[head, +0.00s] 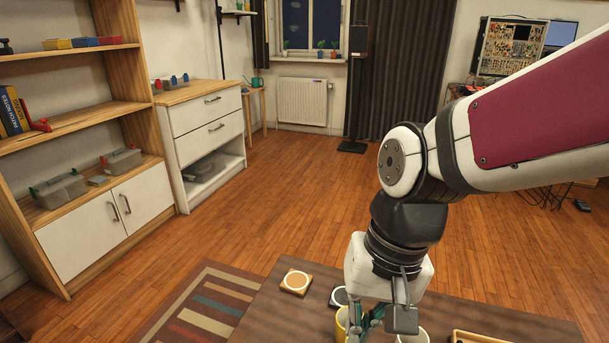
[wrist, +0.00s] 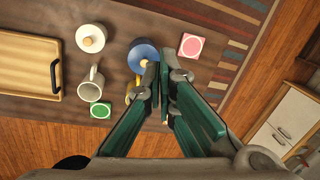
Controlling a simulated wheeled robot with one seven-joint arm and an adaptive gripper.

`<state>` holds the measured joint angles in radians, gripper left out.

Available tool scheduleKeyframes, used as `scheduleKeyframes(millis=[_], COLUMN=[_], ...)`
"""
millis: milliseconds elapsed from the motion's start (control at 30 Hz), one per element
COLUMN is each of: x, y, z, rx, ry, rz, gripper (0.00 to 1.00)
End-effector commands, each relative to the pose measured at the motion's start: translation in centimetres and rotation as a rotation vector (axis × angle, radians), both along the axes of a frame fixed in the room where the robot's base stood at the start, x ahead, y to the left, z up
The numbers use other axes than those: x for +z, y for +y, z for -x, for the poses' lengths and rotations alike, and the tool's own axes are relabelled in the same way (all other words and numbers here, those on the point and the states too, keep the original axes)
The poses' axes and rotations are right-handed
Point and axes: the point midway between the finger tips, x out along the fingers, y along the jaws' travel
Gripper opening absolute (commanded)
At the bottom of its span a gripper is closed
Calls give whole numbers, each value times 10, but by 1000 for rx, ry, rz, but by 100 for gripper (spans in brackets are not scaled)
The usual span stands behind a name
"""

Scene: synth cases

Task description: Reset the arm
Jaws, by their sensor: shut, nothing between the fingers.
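My gripper (wrist: 161,72) points down over the brown table (head: 270,318), its fingers shut with nothing between them. In the head view, my gripper (head: 366,322) is partly cut off by the bottom edge. In the wrist view, a blue round object (wrist: 142,53) shows beyond the fingertips, partly covered by them. A yellow mug (head: 342,318) is close beside my gripper in the head view and mostly hidden. A white mug (wrist: 90,88) is left of the fingers in the wrist view, apart from them.
A pink coaster (wrist: 191,46), a green coaster (wrist: 101,110) and a white round object (wrist: 91,38) lie around the fingers. A wooden tray (wrist: 22,88) with a dark handle is at the left. Shelves (head: 92,112) stand at the head view's left; open floor (head: 270,205) lies beyond the table.

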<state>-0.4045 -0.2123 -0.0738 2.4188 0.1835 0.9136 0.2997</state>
Motion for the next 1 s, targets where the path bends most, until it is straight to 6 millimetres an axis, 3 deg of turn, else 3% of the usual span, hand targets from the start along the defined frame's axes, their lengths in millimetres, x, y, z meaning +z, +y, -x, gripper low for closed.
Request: scheduleKeyframes(millis=[100, 300, 667, 1000], x=[23, 44, 54, 106], y=[-35, -80, -120, -120], z=[24, 70, 131, 125], rx=[20, 53, 66, 67], ry=[-33, -62, -80, -133], rz=[17, 71, 163, 167], gripper=[0, 0, 0, 0])
